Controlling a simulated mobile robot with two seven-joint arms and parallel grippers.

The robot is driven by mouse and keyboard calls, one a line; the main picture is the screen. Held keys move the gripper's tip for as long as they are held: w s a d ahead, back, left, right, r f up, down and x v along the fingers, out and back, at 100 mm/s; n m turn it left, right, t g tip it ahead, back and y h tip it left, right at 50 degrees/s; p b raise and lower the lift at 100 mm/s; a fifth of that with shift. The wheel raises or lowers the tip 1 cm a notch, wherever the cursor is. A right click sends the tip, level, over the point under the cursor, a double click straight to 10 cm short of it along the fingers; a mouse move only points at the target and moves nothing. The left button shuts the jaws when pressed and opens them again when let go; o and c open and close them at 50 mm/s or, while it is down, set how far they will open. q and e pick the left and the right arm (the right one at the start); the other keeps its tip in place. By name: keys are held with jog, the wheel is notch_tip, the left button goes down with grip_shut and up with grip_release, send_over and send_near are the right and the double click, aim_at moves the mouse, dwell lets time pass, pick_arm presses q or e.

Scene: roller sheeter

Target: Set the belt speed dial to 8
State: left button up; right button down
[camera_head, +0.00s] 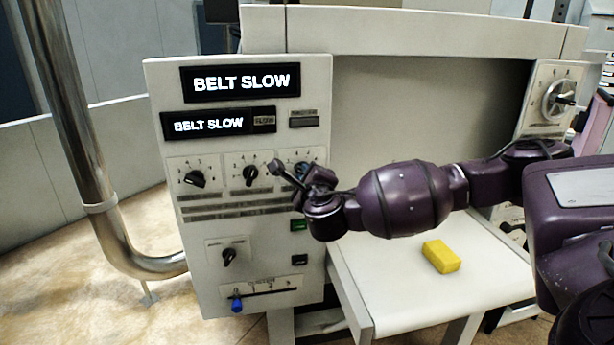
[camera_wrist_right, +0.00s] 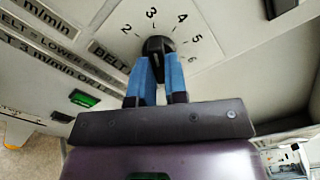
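The control panel (camera_head: 262,215) carries a row of three black dials. The right-hand dial (camera_head: 303,168) is partly hidden by my right gripper (camera_head: 290,178). In the right wrist view, a black dial (camera_wrist_right: 158,46) sits inside a scale with the numbers 2 to 6 readable and a partly covered "BELT" label. The two blue fingers of my right gripper (camera_wrist_right: 158,75) stand close together, one on each side of this dial's grip, and appear shut on it. The dial's exact setting is not clear. My left gripper is not in view.
Two displays (camera_head: 240,82) read "BELT SLOW". The left dial (camera_head: 195,179), middle dial (camera_head: 250,175), lower dial (camera_head: 229,257) and blue-tipped slider (camera_head: 237,302) are clear of my arm. A yellow block (camera_head: 441,256) lies on the white table (camera_head: 400,295) below my forearm.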

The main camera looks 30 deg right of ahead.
jog(key=shift+m, duration=0.3)
jog(key=shift+w+a+r+m, duration=0.1)
jog(key=shift+a+m, duration=0.05)
jog(key=shift+m, duration=7.65)
jog(key=shift+a+m, duration=0.1)
jog(key=shift+m, duration=7.7)
jog(key=c, duration=1.1)
grip_release()
jog(key=shift+c, duration=0.2)
